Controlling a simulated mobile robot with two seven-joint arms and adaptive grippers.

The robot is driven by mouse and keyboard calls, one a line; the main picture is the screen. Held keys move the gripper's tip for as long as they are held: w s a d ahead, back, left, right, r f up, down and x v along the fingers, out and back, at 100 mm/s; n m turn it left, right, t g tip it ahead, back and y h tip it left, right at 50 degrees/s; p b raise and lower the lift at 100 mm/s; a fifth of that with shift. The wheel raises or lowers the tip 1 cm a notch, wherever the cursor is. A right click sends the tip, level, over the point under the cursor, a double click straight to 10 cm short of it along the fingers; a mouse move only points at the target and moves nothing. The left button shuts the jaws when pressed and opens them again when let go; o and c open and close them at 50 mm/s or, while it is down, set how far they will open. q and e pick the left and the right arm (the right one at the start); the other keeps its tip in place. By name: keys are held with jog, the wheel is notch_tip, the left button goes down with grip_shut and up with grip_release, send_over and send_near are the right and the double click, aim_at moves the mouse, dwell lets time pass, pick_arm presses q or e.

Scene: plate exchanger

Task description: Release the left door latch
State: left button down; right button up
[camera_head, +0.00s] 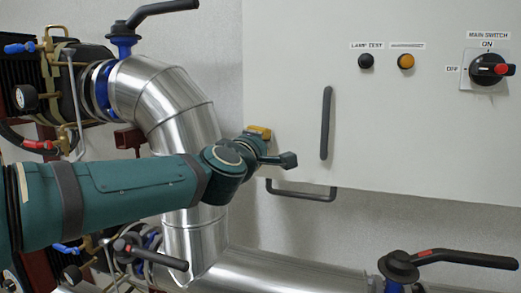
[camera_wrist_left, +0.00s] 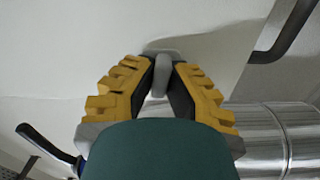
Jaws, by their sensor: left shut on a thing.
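The cabinet door (camera_head: 420,120) is a large pale panel filling the right of the head view. My left gripper (camera_head: 262,134) is at its lower left edge, with one yellow finger pad showing above the wrist. In the left wrist view my left gripper (camera_wrist_left: 161,80) has its yellow-padded fingers converging on a small grey latch (camera_wrist_left: 161,55) on the pale surface. The gripper is shut on the latch. In the head view the wrist and gripper hide the latch, so its angle cannot be told there. My right gripper is not in view.
A black vertical handle (camera_head: 326,123) is on the door, with a dark bar handle (camera_head: 302,191) below my wrist. Silver pipes (camera_head: 160,95) run behind my arm. Valve levers (camera_head: 150,12) stand out at upper left and lower right. A main switch (camera_head: 488,69) is at upper right.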

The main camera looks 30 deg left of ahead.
pick_arm(q)
jog(key=shift+n, duration=0.7)
jog(key=shift+b, duration=0.35)
jog(key=shift+n, duration=0.3)
jog(key=c, duration=1)
grip_release()
jog(key=shift+s, duration=0.1)
jog(key=v, duration=1.2)
jog(key=shift+f, duration=0.1)
